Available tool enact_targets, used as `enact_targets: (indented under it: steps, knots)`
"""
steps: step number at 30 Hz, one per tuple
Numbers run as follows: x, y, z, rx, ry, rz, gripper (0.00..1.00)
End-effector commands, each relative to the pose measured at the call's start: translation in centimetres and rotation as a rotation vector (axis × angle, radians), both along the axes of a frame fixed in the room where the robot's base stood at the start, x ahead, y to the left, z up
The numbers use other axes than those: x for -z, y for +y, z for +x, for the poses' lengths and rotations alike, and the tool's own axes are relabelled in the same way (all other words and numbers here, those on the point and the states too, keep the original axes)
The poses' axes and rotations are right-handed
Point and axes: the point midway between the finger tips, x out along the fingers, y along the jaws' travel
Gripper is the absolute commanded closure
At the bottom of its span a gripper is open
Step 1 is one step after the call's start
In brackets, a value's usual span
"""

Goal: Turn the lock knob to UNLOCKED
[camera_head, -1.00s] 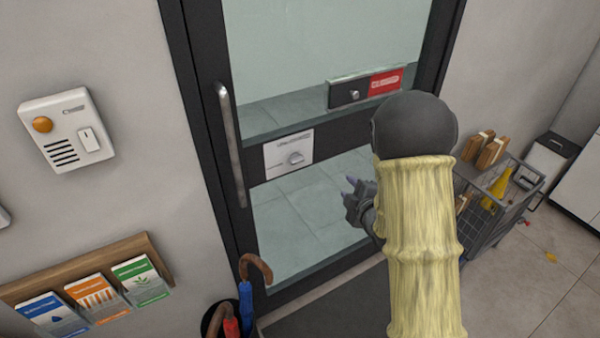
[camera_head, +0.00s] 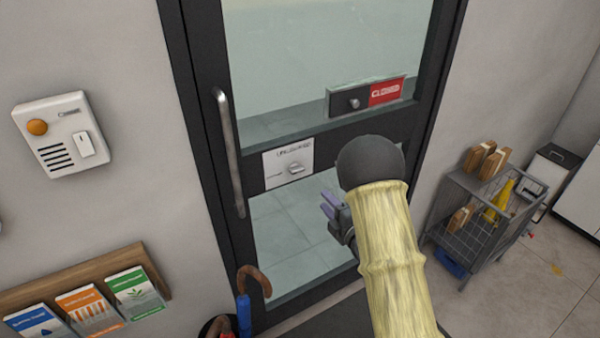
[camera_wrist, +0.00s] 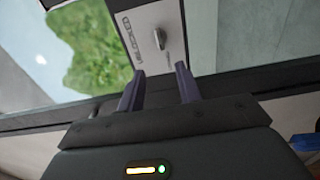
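The lock knob (camera_head: 295,169) is a small grey turn piece on a white plate (camera_head: 273,180) on the door's dark middle rail. The plate has printed words near its top and lower left. In the wrist view the knob (camera_wrist: 159,39) sits on the plate (camera_wrist: 139,18) just beyond my fingertips, not touched by them. My gripper (camera_head: 328,205) is right of and below the plate in the head view. In the wrist view its two fingers (camera_wrist: 160,82) are apart with nothing between them. My arm hides part of the door's right side.
A vertical door handle (camera_head: 229,150) stands left of the plate. A sign box with a red CLOSED panel (camera_head: 387,91) is up and right. Umbrellas (camera_head: 247,300) are below left. A wire cart (camera_head: 470,215) stands at the right.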

Motion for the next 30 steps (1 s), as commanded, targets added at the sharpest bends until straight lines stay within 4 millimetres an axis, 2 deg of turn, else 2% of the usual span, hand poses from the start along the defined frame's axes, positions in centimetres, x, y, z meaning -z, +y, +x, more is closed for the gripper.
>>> enact_targets:
  steps: [18,30]
  knots:
    - [-0.3,5.7,8.3,0.000,-0.001,0.002,0.65]
    - [-0.2,8.4,12.4,0.000,-0.001,0.003,0.65]
